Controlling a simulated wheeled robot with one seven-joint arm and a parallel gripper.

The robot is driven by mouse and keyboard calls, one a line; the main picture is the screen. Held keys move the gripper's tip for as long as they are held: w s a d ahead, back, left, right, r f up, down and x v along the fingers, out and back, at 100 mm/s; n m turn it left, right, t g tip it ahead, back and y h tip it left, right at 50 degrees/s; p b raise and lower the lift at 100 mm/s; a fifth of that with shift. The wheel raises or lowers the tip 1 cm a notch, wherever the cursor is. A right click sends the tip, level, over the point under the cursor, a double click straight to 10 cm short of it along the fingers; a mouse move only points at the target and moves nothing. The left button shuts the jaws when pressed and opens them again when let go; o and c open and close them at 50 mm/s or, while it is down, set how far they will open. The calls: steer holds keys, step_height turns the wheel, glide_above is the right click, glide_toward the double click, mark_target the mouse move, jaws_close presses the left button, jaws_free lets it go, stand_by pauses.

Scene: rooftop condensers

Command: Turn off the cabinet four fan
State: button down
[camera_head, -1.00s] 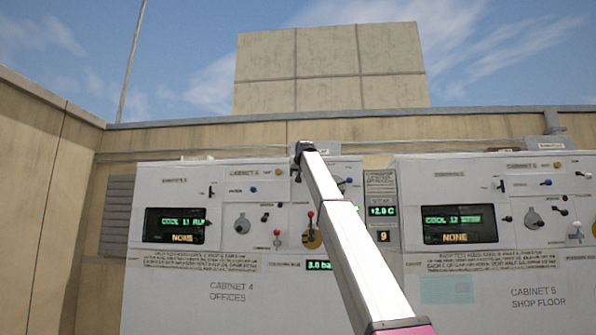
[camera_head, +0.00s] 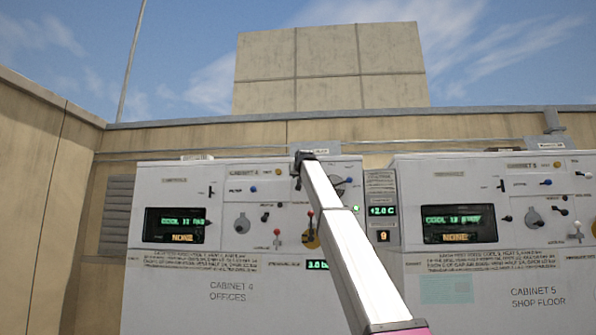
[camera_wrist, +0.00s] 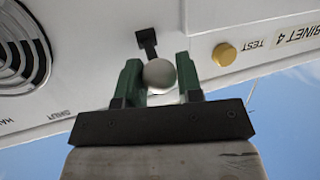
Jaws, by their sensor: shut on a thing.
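Cabinet 4 (camera_head: 240,315), labelled "CABINET 4 OFFICES", is a white panel with displays, levers and knobs. In the wrist view my gripper (camera_wrist: 161,82) has its green fingers on either side of a pale ball knob (camera_wrist: 159,74) and is shut on it. The knob sits on a short black lever (camera_wrist: 148,42) on the white panel. In the head view my gripper (camera_head: 303,158) is at the upper part of cabinet 4, small and dark. The lever is hidden there, and I cannot read a fan label beside it.
In the wrist view a yellow TEST button (camera_wrist: 224,54) is right of the lever and a round grille (camera_wrist: 20,50) is left. A red-tipped lever (camera_head: 310,214) is below my gripper. Cabinet 5 (camera_head: 538,275) stands at right. My arm covers part of cabinet 4.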

steer(key=f+t, duration=0.1)
steer(key=f+n+t, duration=0.1)
steer(key=t, duration=0.1)
steer(key=shift+s+f+y, duration=0.1)
steer(key=shift+s+y, duration=0.1)
steer(key=shift+y, duration=0.2)
steer(key=f+t, duration=0.1)
steer(key=t, duration=0.1)
steer(key=n+t+y, duration=0.1)
steer(key=t, duration=0.1)
steer(key=shift+w+f+y, duration=0.3)
steer(key=shift+w+f, duration=0.05)
steer(key=shift+w, duration=0.05)
steer(key=shift+r, duration=0.1)
steer(key=c, duration=0.8)
jaws_free()
steer(key=shift+n, duration=0.3)
steer(key=shift+f, duration=0.2)
